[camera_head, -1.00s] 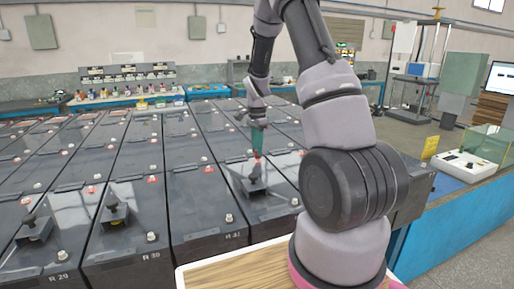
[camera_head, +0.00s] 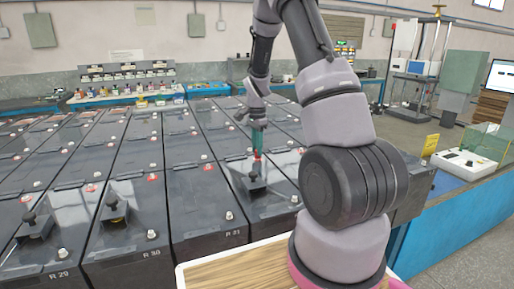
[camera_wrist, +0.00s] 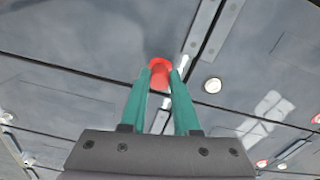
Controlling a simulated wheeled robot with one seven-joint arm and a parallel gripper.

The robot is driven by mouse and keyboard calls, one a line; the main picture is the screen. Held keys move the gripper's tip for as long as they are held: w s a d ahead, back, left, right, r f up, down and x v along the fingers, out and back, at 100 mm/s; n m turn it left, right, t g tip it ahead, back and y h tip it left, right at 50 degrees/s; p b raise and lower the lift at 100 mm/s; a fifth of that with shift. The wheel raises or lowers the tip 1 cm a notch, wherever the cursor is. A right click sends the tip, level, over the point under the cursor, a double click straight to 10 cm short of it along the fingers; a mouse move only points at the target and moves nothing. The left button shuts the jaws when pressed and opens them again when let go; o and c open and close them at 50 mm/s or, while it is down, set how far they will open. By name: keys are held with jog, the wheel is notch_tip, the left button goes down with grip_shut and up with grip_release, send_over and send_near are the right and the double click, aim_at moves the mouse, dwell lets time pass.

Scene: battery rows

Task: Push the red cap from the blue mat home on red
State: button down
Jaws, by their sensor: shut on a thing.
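My gripper (camera_head: 258,148) points down over the battery rows with its green fingers close together. It is shut on a small red cap (camera_wrist: 160,75), which sits between the fingertips in the wrist view. In the head view the red cap (camera_head: 257,158) shows just under the fingertips, above a dark knob (camera_head: 254,176) on a battery top. I cannot tell whether the cap touches anything below it. Several other red terminals (camera_head: 152,177) and pale terminals (camera_head: 151,234) stand on the black batteries (camera_head: 200,200).
A wood-topped tray (camera_head: 235,272) lies in front, partly behind my arm. At the right a bench with a blue side (camera_head: 440,225) carries a white device (camera_head: 465,163) and a yellow sign (camera_head: 431,145). Dark knobs (camera_head: 114,207) stand up from nearby batteries.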

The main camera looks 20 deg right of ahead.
jog(key=shift+f, duration=0.3)
dwell(0.5)
jog(key=shift+c, duration=0.4)
grip_release()
jog(key=shift+r, duration=3.5)
